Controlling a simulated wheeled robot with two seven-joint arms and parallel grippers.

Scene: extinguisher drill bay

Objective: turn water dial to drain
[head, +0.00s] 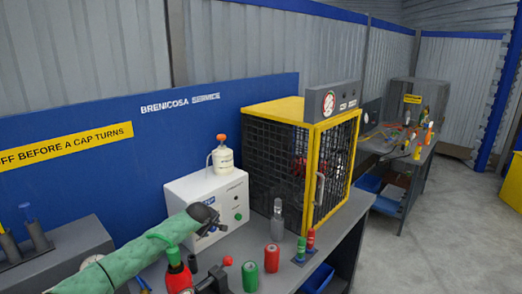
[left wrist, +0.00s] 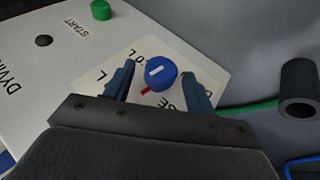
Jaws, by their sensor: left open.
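The blue dial (left wrist: 161,73) has a white bar on its face. A small red pointer shows at its lower left edge in the left wrist view. It sits on a pale label plate (left wrist: 118,68) whose lettering is upside down and partly covered. My left gripper (left wrist: 158,80) is open, with one finger on each side of the dial; I cannot tell whether they touch it. In the head view my left gripper (head: 209,221) is at the front of the white machine (head: 232,190), and the dial is hidden there. My right gripper does not show.
A green button (left wrist: 101,10) marked START and a black knob (left wrist: 44,41) are on the same panel. A yellow-framed mesh cage (head: 300,165) stands right of the machine. A red extinguisher (head: 178,276) and red and green cylinders (head: 271,257) stand in front on the bench.

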